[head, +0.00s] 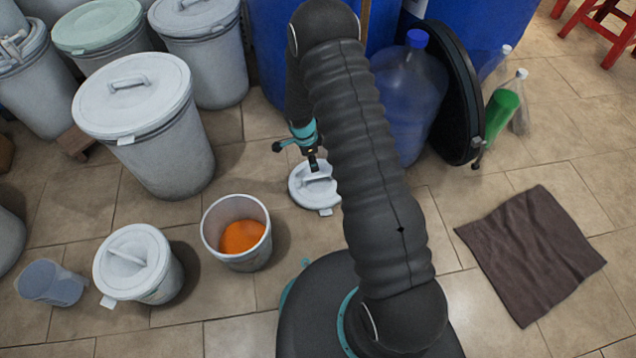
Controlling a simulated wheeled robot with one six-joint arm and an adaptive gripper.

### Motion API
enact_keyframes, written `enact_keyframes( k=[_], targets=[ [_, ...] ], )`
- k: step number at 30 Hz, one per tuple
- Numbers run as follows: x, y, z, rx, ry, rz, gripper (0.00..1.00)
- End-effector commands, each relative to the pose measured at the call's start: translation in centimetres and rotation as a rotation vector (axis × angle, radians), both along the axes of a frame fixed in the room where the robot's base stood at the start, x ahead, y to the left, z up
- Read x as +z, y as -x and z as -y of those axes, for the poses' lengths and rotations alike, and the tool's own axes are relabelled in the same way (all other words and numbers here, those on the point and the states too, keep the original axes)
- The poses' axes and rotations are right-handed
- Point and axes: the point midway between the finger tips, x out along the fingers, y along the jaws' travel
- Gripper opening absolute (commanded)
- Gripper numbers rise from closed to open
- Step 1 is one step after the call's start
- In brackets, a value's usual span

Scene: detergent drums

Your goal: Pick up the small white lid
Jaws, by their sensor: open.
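The small white lid (309,192) lies on the tiled floor near the middle of the head view, with its raised handle up. My gripper (297,150) is just above and behind it in the picture, open and empty as far as I can see. One finger overlaps the lid's handle in the picture; I cannot tell whether it touches. My dark arm covers part of the lid's right side.
An open white bucket with orange contents (240,235) stands left of the lid. A lidded small bucket (138,264), a clear jug (52,283) and large lidded drums (150,130) are further left. Blue drums and a bottle (410,95) stand behind; a brown cloth (530,254) lies right.

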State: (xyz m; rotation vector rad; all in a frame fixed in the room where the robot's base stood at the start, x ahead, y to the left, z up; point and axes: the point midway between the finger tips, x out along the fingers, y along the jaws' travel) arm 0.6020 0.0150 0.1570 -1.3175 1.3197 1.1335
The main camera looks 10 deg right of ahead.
Motion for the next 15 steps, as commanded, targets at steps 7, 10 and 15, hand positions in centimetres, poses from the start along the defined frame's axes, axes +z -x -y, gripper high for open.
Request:
enact_keyframes(
  k=[7, 10, 15],
  targets=[
    [-4.0, 0.0, 0.6, 0.002, 0.001, -0.001, 0.44],
    [-4.7, 0.0, 0.7, 0.002, 0.0, 0.0, 0.44],
    [-5.7, 0.1, 0.9, 0.0, 0.0, 0.0, 0.44]
  ],
)
